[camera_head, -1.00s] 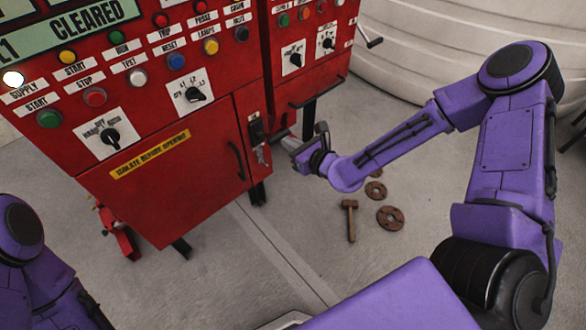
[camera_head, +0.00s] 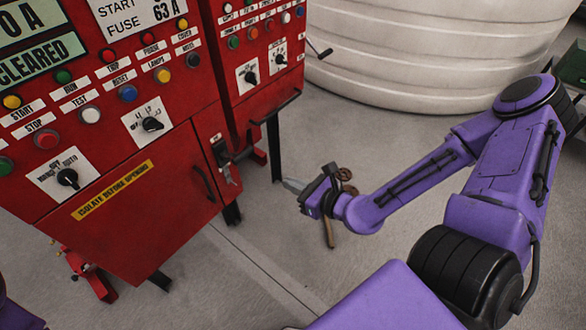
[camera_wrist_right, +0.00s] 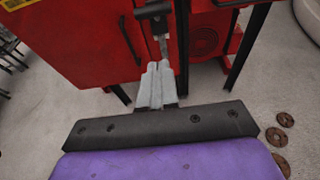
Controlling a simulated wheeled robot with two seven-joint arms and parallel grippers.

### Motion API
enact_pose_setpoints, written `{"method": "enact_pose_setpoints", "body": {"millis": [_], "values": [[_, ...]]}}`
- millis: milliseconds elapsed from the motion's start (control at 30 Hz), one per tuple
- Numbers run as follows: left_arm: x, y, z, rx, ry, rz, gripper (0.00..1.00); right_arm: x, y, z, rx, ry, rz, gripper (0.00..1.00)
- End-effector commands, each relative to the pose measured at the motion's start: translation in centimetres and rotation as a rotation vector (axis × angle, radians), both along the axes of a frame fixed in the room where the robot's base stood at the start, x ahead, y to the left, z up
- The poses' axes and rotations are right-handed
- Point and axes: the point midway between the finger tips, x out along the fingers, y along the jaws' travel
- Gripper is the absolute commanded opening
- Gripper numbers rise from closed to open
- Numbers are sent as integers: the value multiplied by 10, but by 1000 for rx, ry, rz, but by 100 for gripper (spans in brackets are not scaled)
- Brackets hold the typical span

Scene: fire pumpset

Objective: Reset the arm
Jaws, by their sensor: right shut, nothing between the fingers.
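My right arm (camera_head: 410,195) reaches in from the right in the head view. Its gripper (camera_head: 289,184) is shut and empty, in the air to the right of the red cabinet's door and apart from it. In the right wrist view the two grey fingers (camera_wrist_right: 157,85) lie together, pointing towards the cabinet. The black door switch handle (camera_head: 222,150) is up and left of the fingertips. It also shows in the right wrist view (camera_wrist_right: 153,12), beyond the fingers. My left gripper is out of view.
The red cabinet (camera_head: 120,235) fills the left, with a second red panel (camera_head: 265,90) behind it. A large white tank (camera_head: 420,60) stands at the back. A hammer (camera_head: 328,232) and brown discs (camera_head: 345,174) lie on the floor, partly behind my gripper. Grey floor around them is open.

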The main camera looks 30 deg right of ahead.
Motion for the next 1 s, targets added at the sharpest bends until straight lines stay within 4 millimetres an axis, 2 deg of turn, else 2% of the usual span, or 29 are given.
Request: {"method": "enact_pose_setpoints", "body": {"millis": [367,467,567,633,767,900,1000], "values": [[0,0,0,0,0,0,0,1,0,0,-5,0,2,0],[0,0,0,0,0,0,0,1,0,0,-94,-28,27,0],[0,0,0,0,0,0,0,2,-10,-8,-329,-47,50,0],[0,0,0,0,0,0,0,5,-24,-15,-571,-35,77,0],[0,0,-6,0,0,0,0,-9,-53,-59,-1121,100,285,0],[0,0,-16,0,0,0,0,-55,-76,-124,-1683,304,760,0],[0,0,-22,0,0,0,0,-97,-77,-164,-1915,395,1130,0]]}}
